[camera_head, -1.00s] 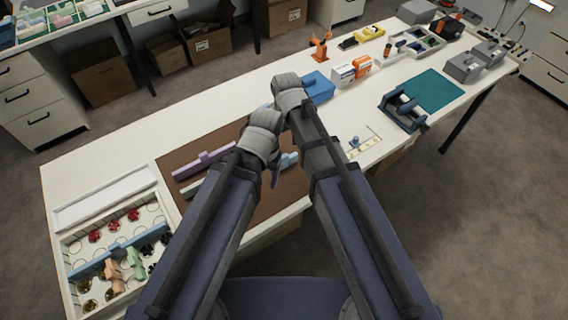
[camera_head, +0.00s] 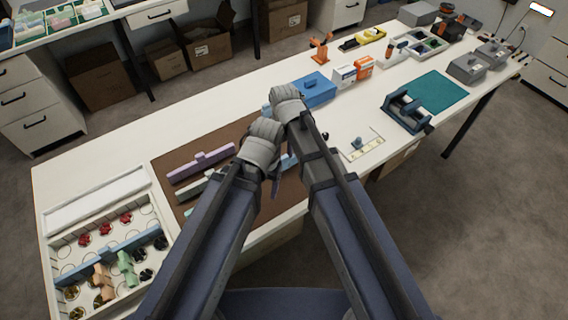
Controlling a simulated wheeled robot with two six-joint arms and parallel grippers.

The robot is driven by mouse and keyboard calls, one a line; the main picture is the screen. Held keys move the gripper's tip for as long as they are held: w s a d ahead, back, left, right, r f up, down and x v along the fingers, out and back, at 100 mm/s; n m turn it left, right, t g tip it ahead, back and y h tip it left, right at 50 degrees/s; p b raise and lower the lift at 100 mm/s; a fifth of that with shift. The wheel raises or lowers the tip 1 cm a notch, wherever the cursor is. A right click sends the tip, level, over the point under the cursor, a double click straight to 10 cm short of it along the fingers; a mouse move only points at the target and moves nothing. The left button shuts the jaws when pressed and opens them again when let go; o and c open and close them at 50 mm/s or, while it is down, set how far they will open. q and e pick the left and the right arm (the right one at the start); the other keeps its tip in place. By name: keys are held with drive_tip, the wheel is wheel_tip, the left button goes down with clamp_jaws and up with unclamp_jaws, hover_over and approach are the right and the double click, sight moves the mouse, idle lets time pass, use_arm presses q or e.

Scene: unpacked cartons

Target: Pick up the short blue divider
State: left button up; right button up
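A light-blue piece (camera_head: 289,162) shows between my arms on the brown mat; it is partly covered, so I cannot tell its full length. Another bit of light blue (camera_head: 191,212) shows at the mat's left, beside my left arm. A purple divider (camera_head: 201,165) and a pale green divider (camera_head: 194,188) lie on the mat. My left gripper (camera_head: 264,148) is over the mat near the light-blue piece.
A white compartment tray (camera_head: 59,242) at the left holds a long blue divider (camera_head: 118,257) and several small parts. The table's back left is clear.

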clamp_jaws()
use_arm(q)
drive_tip(key=shift+r, duration=0.15)
use_arm(e)
drive_tip(key=shift+r, duration=0.2)
